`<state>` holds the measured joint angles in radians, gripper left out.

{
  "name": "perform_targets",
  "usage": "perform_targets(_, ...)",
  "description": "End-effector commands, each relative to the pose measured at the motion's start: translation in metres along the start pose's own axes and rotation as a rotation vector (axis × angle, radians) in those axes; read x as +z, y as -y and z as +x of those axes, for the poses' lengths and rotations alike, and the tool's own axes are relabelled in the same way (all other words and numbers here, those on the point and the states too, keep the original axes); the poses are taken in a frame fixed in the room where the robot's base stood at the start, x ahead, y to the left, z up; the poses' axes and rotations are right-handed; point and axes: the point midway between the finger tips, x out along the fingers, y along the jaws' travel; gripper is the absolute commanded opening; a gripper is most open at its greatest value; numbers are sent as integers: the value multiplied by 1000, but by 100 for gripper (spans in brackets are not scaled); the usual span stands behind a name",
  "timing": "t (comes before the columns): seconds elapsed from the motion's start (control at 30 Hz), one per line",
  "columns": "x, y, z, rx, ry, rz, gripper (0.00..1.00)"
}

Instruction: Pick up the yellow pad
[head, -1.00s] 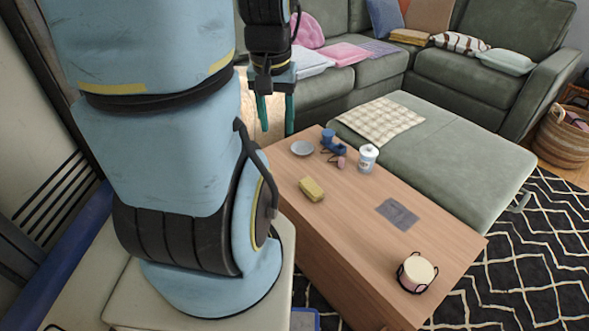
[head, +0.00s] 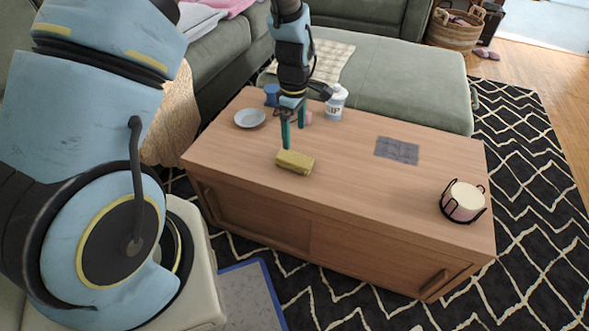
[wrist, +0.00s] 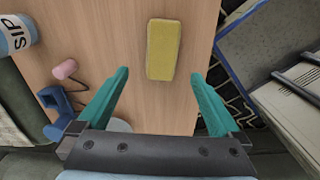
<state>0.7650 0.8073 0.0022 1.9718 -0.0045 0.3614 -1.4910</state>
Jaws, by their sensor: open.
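The yellow pad (head: 295,162) lies flat on the wooden coffee table, near the edge closest to me. In the wrist view the pad (wrist: 163,50) sits ahead of the fingertips, between their lines and a little right of centre. My gripper (head: 293,138) has teal fingers pointing down above the table, just behind the pad in the head view. It is open and empty in the wrist view (wrist: 160,82). The pad is not between the fingers.
On the table (head: 340,190) are a white plate (head: 250,118), a blue object (head: 272,94), a white bottle (head: 336,103), a grey cloth (head: 397,150) and a candle in a black holder (head: 463,202). In the wrist view a pink item (wrist: 65,69) lies left of the fingers.

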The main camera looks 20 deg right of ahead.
Motion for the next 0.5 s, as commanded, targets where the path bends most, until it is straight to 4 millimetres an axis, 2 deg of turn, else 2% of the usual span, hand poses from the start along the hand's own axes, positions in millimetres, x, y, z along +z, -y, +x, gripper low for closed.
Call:
perform_targets(0.2, 1, 1, 36, -4, 0, -5, 100)
perform_targets(0.5, 2, 2, 60, -2, 1, -4, 100)
